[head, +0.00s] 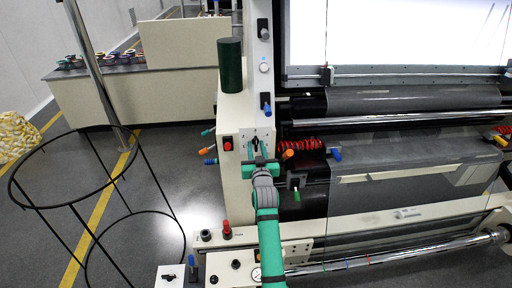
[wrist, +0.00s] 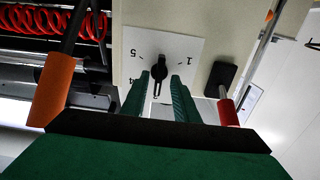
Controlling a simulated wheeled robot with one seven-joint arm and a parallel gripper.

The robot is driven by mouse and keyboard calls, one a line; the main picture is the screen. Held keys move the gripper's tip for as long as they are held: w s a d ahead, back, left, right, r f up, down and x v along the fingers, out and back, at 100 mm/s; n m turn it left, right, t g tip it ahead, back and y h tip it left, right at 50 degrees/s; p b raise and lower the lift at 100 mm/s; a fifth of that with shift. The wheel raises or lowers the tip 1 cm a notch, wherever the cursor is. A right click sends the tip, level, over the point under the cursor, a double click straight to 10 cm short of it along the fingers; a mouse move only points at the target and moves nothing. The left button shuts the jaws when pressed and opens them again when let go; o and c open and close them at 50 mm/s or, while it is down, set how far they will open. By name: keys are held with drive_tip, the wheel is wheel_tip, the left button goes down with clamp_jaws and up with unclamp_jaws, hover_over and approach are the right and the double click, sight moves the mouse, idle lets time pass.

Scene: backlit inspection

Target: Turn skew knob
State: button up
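The skew knob (wrist: 159,69) is a small black knob on a white dial plate (wrist: 183,46) with printed numbers, of which 1 and 5 are readable. In the wrist view my gripper (wrist: 158,78) has its two green fingers apart, one on each side below the knob. Clear space shows between the fingers, and I cannot tell whether the tips reach around the knob or stop short of it. In the head view my gripper (head: 257,148) is in front of the white dial plate (head: 246,133) on the machine's cream panel and mostly hides the knob.
An orange handle (wrist: 54,88) stands left of my fingers and a red one (wrist: 228,112) right in the wrist view. A black block (wrist: 220,78) is beside the plate. In the head view, a red coiled hose (head: 297,146) and rollers lie to the right. A black wire stand (head: 70,205) stands left.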

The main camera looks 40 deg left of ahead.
drive_tip(key=shift+w+a, duration=0.2)
drive_tip(key=shift+w, duration=0.1)
clamp_jaws()
